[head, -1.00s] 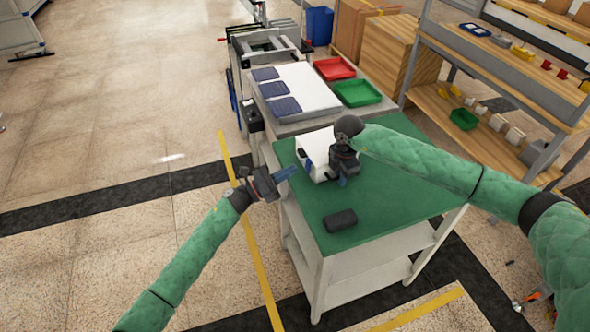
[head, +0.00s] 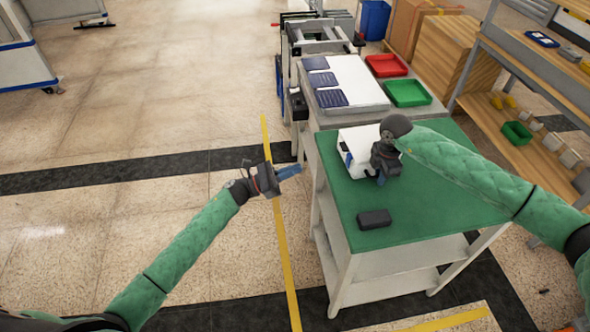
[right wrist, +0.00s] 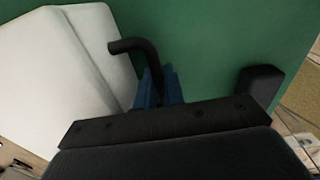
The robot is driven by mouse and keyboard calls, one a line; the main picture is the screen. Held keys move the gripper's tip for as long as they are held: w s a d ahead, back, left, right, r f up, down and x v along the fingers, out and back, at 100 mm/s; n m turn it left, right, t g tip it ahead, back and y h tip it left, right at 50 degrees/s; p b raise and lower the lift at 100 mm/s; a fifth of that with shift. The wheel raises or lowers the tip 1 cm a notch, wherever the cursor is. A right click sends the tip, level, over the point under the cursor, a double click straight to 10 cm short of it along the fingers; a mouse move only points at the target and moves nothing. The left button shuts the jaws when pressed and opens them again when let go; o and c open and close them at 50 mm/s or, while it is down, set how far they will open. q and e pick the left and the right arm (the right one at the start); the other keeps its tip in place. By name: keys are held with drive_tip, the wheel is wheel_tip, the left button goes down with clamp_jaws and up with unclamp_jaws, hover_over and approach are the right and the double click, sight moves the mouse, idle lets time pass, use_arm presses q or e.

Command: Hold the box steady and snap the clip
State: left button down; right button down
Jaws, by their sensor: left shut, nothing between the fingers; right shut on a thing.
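The white box (head: 354,140) stands on the green-topped table (head: 425,215), toward its back left. A small blue part (head: 348,159) shows on the box's left side; I cannot tell whether it is the clip. My right gripper (head: 381,178) is at the box's front right, pointing down. In the right wrist view its blue fingers (right wrist: 158,88) are shut on a black bent handle (right wrist: 138,49) beside the white box (right wrist: 75,60). Its grip point is partly hidden. My left gripper (head: 290,172) is shut and empty, left of the table edge, apart from the box.
A black block (head: 374,219) lies on the green top, also seen in the right wrist view (right wrist: 261,84). Behind stand a red tray (head: 386,65) and a green tray (head: 408,92). Wooden shelving (head: 500,127) is at right.

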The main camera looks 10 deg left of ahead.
drive_tip(key=c, duration=1.4)
unclamp_jaws()
drive_tip(key=shift+r, duration=0.1)
